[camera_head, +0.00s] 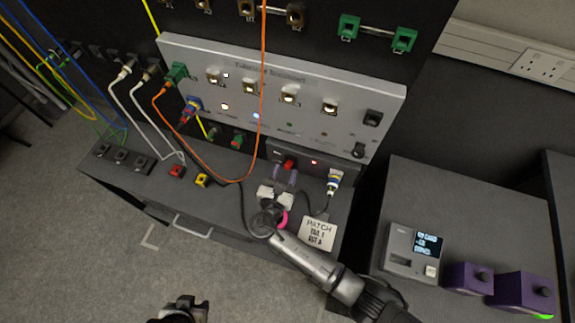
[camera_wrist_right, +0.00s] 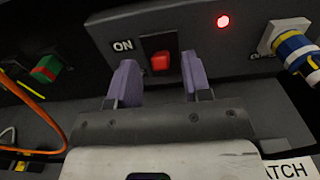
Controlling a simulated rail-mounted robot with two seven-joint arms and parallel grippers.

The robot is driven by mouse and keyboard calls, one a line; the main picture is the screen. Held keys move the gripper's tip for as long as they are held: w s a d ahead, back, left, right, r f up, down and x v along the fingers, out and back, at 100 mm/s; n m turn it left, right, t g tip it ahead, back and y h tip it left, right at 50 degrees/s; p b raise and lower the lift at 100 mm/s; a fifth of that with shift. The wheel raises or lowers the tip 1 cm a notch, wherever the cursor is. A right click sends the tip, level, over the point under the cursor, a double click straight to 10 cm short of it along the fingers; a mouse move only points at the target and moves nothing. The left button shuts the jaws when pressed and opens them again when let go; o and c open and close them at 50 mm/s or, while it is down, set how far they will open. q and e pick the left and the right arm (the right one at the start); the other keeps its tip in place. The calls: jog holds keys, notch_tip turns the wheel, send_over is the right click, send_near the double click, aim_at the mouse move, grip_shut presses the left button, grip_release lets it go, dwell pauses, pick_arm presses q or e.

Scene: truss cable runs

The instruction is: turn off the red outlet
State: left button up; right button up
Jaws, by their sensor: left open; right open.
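The red rocker switch (camera_head: 289,163) sits on the front of a dark outlet box (camera_head: 318,172) below the light-grey panel. In the right wrist view the red switch (camera_wrist_right: 160,62) stands in a black recess beside the word ON, and a small red light (camera_wrist_right: 223,21) glows to its right. My right gripper (camera_head: 284,179) is open and empty, its purple fingers pointing at the box. In the right wrist view my right gripper (camera_wrist_right: 160,78) has one finger on each side of the switch; contact is not clear. My left gripper (camera_head: 184,305) is low in the head view, away from the box.
A blue, yellow and white plug (camera_head: 334,182) is in the box right of the switch. An orange cable (camera_head: 262,100) hangs across the panel (camera_head: 340,95) and loops left of my right gripper. A PATCH label (camera_head: 319,232) lies on the desk. Purple boxes (camera_head: 525,295) stand far right.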

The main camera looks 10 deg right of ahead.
aim_at(289, 165)
jog(key=shift+x, duration=1.2)
jog(key=shift+w+d, duration=0.1)
jog(key=shift+w, duration=0.15)
